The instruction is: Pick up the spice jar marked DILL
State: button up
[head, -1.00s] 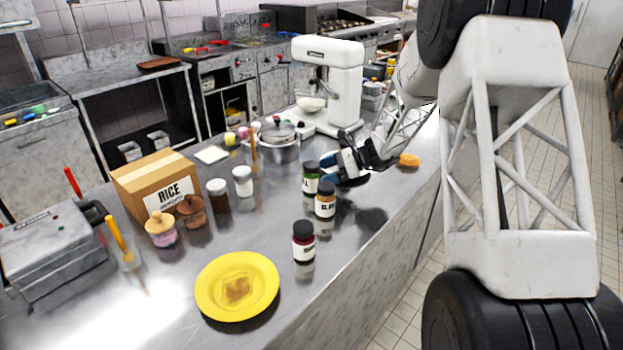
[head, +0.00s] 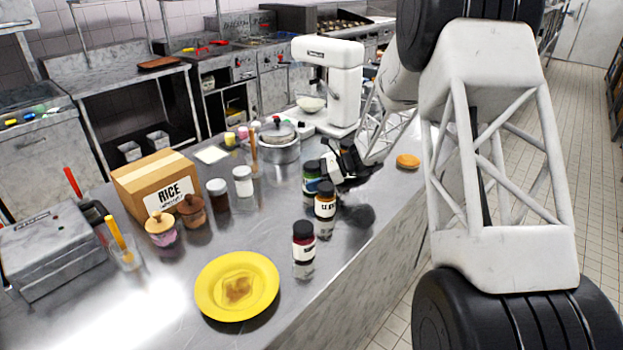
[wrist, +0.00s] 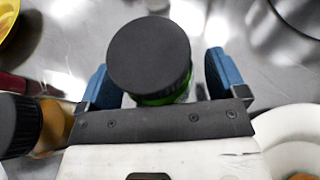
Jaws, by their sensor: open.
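A spice jar with a black lid and green body (head: 311,188) stands on the steel counter. Its label is mostly hidden in the head view, so I cannot read DILL on it. My gripper (head: 334,170) is at this jar, just behind and to its right. In the wrist view my open gripper (wrist: 157,80) has one blue finger on each side of the green jar (wrist: 160,98), with its black lid between them. A gap shows beside the right finger; the left finger is very close to the lid, and contact there is unclear.
An orange-brown jar (head: 325,206) stands close in front of the green one, its lid (wrist: 17,125) beside my left finger. A dark red jar (head: 303,250) is nearer the camera. White-lidded jars (head: 243,180), a pot (head: 279,150) and a stand mixer (head: 346,85) stand behind.

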jog(key=shift+c, duration=0.2)
jog(key=c, duration=1.1)
jog(key=shift+r, duration=5.05)
